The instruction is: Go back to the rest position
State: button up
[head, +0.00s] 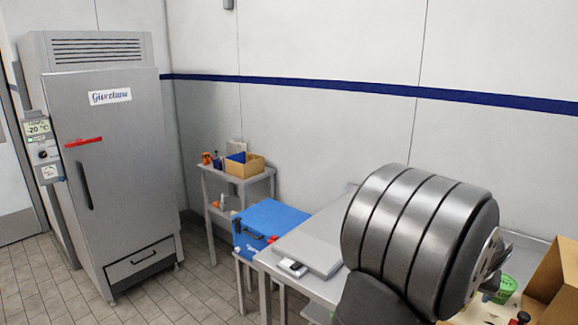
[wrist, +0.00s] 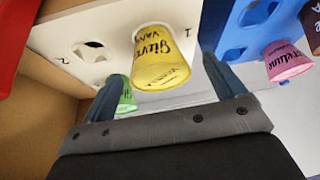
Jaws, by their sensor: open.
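My gripper (wrist: 163,66) is open in the wrist view, with one dark blue-grey finger on each side. A yellow cup (wrist: 162,62) with dark lettering sits at a white holder plate (wrist: 70,45). The cup appears between the fingers, with gaps on both sides; I cannot tell how far away it is. A green cup (wrist: 127,98) is partly hidden behind the left finger. In the head view my large grey arm hides most of the gripper and the work area.
The plate has an empty hole. A pink cup (wrist: 287,60) hangs at a blue holder (wrist: 240,40). In the head view a green cup (head: 504,289) and cardboard box (head: 555,280) stand right of my arm. A freezer (head: 120,170), shelf cart (head: 208,172) and blue box (head: 270,217) stand left.

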jog(key=shift+x, duration=1)
jog(key=shift+r, duration=0.15)
jog(key=v, duration=1.7)
jog(key=x, duration=1.8)
notch_tip(320, 180, up, 7)
jog(key=shift+s+f, duration=0.1)
jog(key=shift+s, duration=0.05)
